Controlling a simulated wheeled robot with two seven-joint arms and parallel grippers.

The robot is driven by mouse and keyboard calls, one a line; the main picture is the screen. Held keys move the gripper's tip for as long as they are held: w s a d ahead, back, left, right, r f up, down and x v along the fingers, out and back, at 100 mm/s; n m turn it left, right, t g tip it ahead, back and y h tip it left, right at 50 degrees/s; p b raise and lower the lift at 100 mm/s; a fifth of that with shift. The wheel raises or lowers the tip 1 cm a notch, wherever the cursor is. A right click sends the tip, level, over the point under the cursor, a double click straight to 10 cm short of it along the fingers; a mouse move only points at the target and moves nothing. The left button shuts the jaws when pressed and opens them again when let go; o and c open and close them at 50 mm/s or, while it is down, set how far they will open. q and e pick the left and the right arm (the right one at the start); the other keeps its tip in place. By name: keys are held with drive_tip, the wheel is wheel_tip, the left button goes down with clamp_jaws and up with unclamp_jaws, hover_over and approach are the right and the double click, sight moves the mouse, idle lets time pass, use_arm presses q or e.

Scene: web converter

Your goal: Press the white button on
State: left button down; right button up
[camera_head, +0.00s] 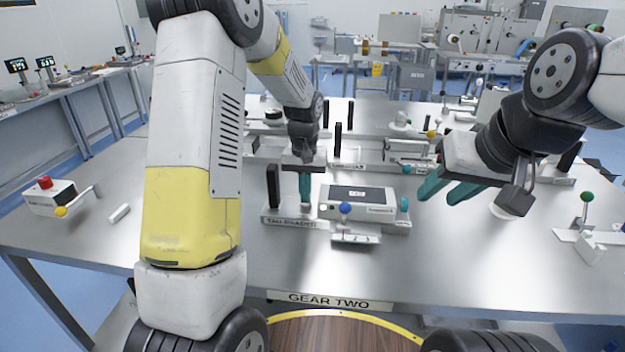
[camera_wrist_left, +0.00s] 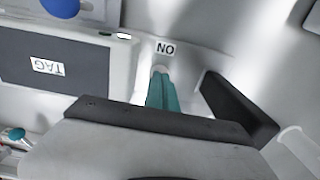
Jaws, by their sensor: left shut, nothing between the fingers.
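The tag reader (camera_head: 357,197) is a light grey box with a dark top panel, on a base near the table's front edge. Its panel (camera_wrist_left: 58,68) and an ON label (camera_wrist_left: 165,48) show in the left wrist view. My left gripper (camera_head: 305,198) is shut, pointing down at the base just left of the box. In the left wrist view, its teal fingertips (camera_wrist_left: 161,80) meet or overlap a pale round button (camera_wrist_left: 160,69) beside the label. The fingers partly hide the button, so I cannot tell if it is pressed. My right gripper (camera_head: 447,190) is open and empty, right of the reader.
A black upright post (camera_head: 273,186) stands close left of my left gripper. A blue knob (camera_head: 345,209) is in front of the reader. A box with a red button (camera_head: 44,182) is at the far left. A green-knobbed lever (camera_head: 587,197) stands right. The table front is mostly clear.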

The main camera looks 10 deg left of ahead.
use_arm(q)
drive_tip(key=shift+s+f, duration=0.1)
drive_tip(key=shift+f, duration=0.15)
wheel_tip(320, 180, up, 14)
drive_tip(key=shift+r, duration=0.25)
